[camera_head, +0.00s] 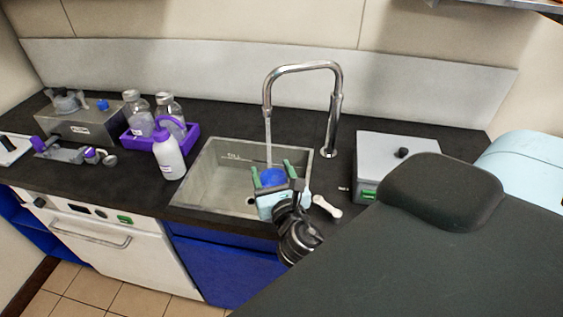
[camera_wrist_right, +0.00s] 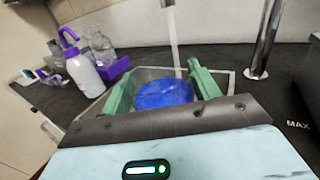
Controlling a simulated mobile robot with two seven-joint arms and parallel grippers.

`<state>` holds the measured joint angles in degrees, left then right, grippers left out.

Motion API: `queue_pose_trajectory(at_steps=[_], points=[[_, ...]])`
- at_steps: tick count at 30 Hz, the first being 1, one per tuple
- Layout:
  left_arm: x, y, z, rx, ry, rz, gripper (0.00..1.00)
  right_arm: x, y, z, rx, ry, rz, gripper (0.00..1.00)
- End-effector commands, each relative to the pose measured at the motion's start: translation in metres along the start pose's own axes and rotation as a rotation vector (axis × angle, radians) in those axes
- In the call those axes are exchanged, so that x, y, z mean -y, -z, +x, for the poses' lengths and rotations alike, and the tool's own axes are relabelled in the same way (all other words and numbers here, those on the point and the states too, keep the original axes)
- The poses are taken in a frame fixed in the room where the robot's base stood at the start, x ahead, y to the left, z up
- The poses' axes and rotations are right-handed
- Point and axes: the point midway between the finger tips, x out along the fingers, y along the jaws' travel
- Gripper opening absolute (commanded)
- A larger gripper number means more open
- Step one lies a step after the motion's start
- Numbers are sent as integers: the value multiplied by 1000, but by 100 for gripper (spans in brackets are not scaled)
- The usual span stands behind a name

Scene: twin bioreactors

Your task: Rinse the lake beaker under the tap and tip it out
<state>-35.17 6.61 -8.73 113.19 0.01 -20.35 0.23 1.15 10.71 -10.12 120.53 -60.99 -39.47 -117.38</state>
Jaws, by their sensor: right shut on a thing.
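The blue lake beaker (camera_head: 272,178) is over the sink (camera_head: 215,178), between the green fingers of my right gripper (camera_head: 273,171). In the right wrist view the beaker (camera_wrist_right: 163,95) sits between the two fingers, which are shut on it. The chrome tap (camera_head: 335,110) arches over the sink, and a stream of water falls from its spout toward the beaker. In the wrist view the stream (camera_wrist_right: 173,40) comes down just behind or into the beaker; I cannot tell which. The beaker's contents and lower part are hidden. My left gripper is not in view.
Left of the sink stand a white wash bottle (camera_head: 168,157) and a purple tray (camera_head: 193,132) with clear bottles. A grey box device (camera_head: 397,150) stands right of the tap. A metal instrument (camera_head: 92,124) is at the far left. The sink's left part is free.

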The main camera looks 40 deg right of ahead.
Motion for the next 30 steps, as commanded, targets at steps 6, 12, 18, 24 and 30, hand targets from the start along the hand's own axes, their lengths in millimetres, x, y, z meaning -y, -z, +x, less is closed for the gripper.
queue_pose_trajectory(at_steps=[6, 12, 18, 24, 30], points=[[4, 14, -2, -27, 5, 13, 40, 16, -5, 23, -17, 98, 19, 37], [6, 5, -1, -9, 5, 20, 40, 16, -1, 24, -21, 100, 16, 37], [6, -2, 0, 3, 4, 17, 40, 18, 0, 37, -22, 99, 14, 37], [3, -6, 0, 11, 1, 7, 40, 19, 2, 57, -23, 99, 14, 37], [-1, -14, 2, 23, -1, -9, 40, 22, 2, 77, -23, 99, 14, 37]])
